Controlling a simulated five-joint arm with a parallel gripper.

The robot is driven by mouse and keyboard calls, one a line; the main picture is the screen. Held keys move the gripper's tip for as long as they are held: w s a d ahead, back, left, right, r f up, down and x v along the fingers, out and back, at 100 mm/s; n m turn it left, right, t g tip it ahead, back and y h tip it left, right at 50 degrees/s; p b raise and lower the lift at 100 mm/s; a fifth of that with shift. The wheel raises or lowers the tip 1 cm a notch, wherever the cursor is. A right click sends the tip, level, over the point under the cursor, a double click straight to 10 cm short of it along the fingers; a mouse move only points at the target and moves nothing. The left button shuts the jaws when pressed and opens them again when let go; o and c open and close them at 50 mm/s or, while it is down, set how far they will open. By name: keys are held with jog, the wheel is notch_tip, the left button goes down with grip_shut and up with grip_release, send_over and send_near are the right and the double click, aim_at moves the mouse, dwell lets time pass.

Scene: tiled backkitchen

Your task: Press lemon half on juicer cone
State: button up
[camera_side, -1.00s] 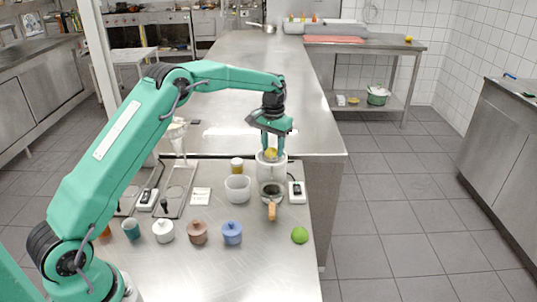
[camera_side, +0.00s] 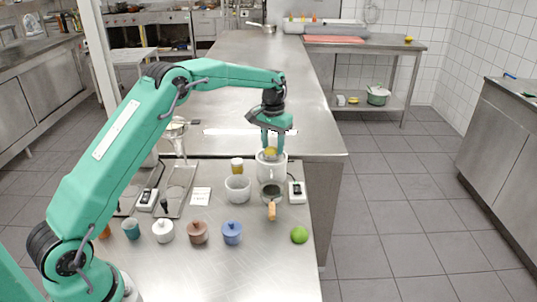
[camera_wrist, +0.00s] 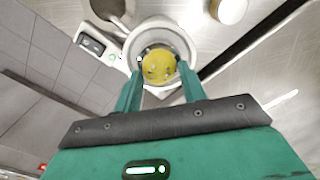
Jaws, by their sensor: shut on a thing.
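The lemon half (camera_wrist: 158,65) is yellow and sits between the two fingers of my gripper (camera_wrist: 160,82) in the wrist view. My gripper, also in the side view (camera_side: 271,148), is shut on it. The lemon half shows there as a small yellow patch (camera_side: 270,153) at the top of the white juicer (camera_side: 270,172). In the wrist view the juicer's pale round rim (camera_wrist: 190,45) surrounds the lemon half. The cone is hidden beneath the lemon, so I cannot tell whether they touch.
A strainer with a wooden handle (camera_side: 271,210) lies in front. A small white device (camera_side: 296,191) is at right. A green lime (camera_side: 299,235) sits near the right edge.

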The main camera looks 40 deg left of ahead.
jog(key=shift+r, duration=2.6)
jog(key=shift+s+f, duration=0.1)
